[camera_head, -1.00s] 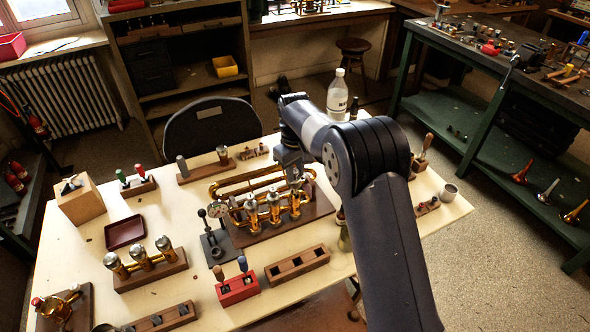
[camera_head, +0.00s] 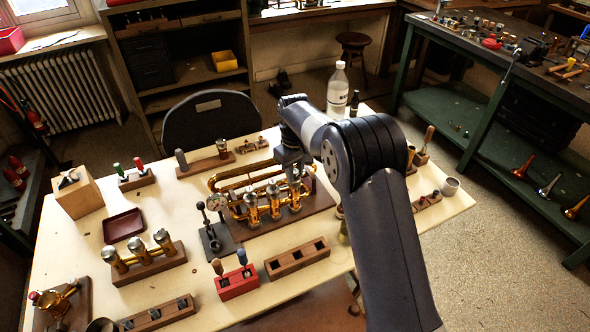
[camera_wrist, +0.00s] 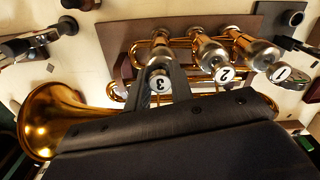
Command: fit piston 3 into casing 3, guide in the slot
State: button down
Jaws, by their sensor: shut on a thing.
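My gripper (camera_wrist: 162,77) is shut on piston 3 (camera_wrist: 160,84), whose white cap marked 3 shows between the fingers in the wrist view. Casing 3 (camera_head: 295,197) stands at the right end of the valve row on the brass horn (camera_head: 235,181). My gripper is right over this casing in the head view. The fingers hide most of the piston and the casing mouth. I cannot tell how deep the piston sits or whether its guide lines up with the slot. White caps marked 2 (camera_wrist: 224,72) and 1 (camera_wrist: 281,73) top the other two valves.
The flared brass bell (camera_wrist: 45,118) lies at the left in the wrist view. A dial gauge stand (camera_head: 215,236) is left of the horn. A wooden block with square holes (camera_head: 297,258) and a red tool holder (camera_head: 238,283) lie in front. A bottle (camera_head: 338,92) stands behind.

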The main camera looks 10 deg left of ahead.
jog(key=shift+f, duration=0.3)
jog(key=c, duration=1.2)
grip_release()
jog(key=shift+o, duration=0.2)
notch_tip(320, 180, up, 11)
jog(key=b, duration=0.1)
jog(key=shift+f, duration=0.15)
notch_tip(320, 180, down, 11)
jog(key=shift+r+p, duration=0.15)
jog(key=shift+p, duration=0.3)
jog(key=shift+r, duration=0.5)
